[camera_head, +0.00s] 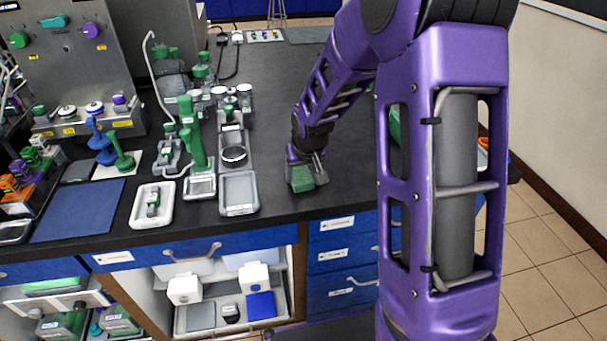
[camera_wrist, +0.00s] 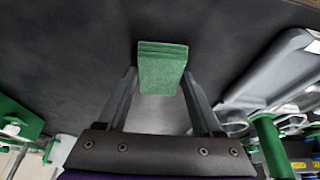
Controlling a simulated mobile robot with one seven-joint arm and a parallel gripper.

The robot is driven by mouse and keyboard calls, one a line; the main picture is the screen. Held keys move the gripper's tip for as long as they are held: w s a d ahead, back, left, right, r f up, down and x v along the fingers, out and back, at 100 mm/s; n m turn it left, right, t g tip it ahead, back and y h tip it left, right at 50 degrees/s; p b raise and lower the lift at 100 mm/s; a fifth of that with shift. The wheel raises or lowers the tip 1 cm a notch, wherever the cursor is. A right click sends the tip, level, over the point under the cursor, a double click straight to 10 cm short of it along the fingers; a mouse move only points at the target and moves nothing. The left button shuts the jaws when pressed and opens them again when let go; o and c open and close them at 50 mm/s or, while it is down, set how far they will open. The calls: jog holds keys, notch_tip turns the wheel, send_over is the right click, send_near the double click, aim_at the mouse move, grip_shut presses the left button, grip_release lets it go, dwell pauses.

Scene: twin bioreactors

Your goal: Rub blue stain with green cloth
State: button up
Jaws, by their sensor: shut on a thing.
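My gripper (camera_head: 309,160) is shut on a folded green cloth (camera_head: 302,179) at the front part of the black bench top. In the wrist view the green cloth (camera_wrist: 161,68) sits between the two fingertips of my gripper (camera_wrist: 160,88), with the dark bench surface beyond it. The cloth is low over the bench; I cannot tell whether it touches the surface. No blue stain can be made out in either view; the cloth or my arm may hide it.
Left of the cloth stand a grey tray (camera_head: 239,193), a white tray (camera_head: 152,206) and green-topped bioreactor gear (camera_head: 192,135). A blue mat (camera_head: 78,210) lies farther left. The black bench top (camera_head: 270,95) behind is mostly clear. Blue drawers (camera_head: 342,255) are below the front edge.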

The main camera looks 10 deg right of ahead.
jog(key=r, duration=0.2)
jog(key=r+p, duration=0.1)
jog(key=shift+d+r, duration=0.15)
jog(key=shift+d, duration=0.15)
jog(key=shift+r+p, duration=1.55)
jog(key=shift+r, duration=0.85)
